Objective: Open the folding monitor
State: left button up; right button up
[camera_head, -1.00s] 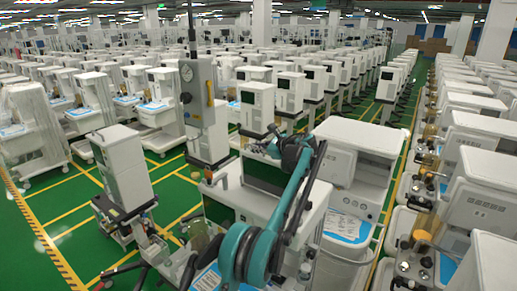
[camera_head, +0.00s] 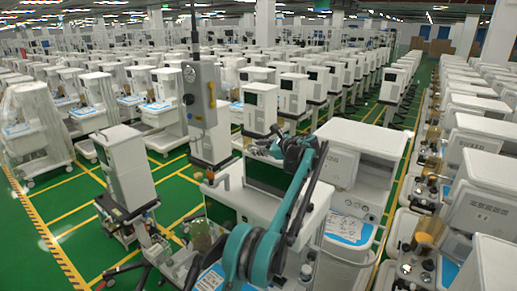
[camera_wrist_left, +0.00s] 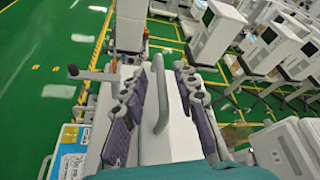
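The folding monitor (camera_head: 263,172) is on the cart right in front of me, a light-framed panel with a dark green face, partly hidden by my left arm. My left gripper (camera_head: 262,150) is at its top edge, at the end of the teal arm. In the left wrist view my left gripper (camera_wrist_left: 158,108) has its two dark-padded fingers spread apart. A grey, curved, handle-like bar (camera_wrist_left: 159,95) stands between them on a pale surface, with a gap visible on each side. I cannot tell whether a fingertip touches the monitor. My right gripper is not in view.
A grey box on a pole (camera_head: 199,92) stands behind the cart. A white cart with a screen unit (camera_head: 124,165) is to the left, and a large white machine (camera_head: 362,150) is close on the right. Green floor with yellow lines (camera_head: 60,215) is free at the left.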

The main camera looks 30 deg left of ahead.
pick_arm(q)
jog(key=v, duration=1.2)
